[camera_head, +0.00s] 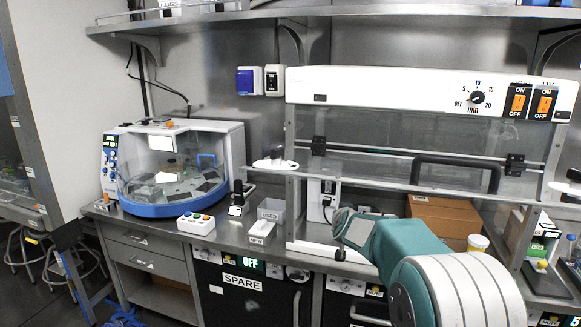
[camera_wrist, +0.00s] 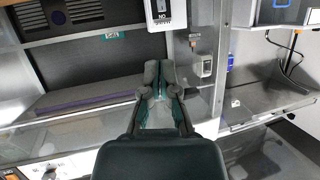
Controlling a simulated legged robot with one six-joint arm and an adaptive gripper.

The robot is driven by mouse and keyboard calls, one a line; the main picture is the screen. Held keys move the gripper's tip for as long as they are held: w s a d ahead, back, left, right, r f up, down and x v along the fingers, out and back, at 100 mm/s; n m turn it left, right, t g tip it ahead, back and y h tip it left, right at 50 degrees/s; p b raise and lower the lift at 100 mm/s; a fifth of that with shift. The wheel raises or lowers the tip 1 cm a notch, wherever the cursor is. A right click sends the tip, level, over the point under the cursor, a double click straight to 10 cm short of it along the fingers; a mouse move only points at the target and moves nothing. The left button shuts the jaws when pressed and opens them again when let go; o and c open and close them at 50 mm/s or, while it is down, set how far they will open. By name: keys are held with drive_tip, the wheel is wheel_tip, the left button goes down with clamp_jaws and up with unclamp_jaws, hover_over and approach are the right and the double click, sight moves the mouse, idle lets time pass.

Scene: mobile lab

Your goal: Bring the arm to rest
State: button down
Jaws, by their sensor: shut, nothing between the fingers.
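My arm (camera_head: 405,245) shows in the head view at the lower right, teal and white, in front of the bench and the clear-fronted cabinet. The far end of the arm is not clear there. My gripper (camera_wrist: 159,74) is in the middle of the wrist view, its two dark fingers together and nothing between them. It points toward a cabinet opening and a steel wall, and I see no contact with them.
A clear-fronted cabinet (camera_head: 400,90) with a black handle stands behind the arm. A round blue-based machine (camera_head: 170,210) is at left on the bench. A steel shelf (camera_wrist: 262,102) shows at right in the wrist view.

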drive_tip(key=s+a+r+n+g+y, duration=0.1)
drive_tip(key=s+r+g, duration=0.15)
drive_tip(key=s, duration=0.75)
drive_tip(key=s+a+r+n+g+y, duration=0.1)
drive_tip(key=s+r, duration=0.2)
drive_tip(key=s, duration=0.8)
drive_tip(key=s+d+f+g, duration=0.1)
drive_tip(key=s+f+g, duration=0.1)
drive_tip(key=s, duration=1.1)
drive_tip(key=s+d+f+g+h, duration=0.1)
drive_tip(key=s+f, duration=0.4)
drive_tip(key=s, duration=0.9)
drive_tip(key=shift+s+d+m+g+h, duration=0.15)
drive_tip(key=shift+d+m+g+h, duration=0.2)
drive_tip(key=shift+d+g, duration=0.5)
drive_tip(key=shift+a+r, duration=0.1)
drive_tip(key=shift+a, duration=0.05)
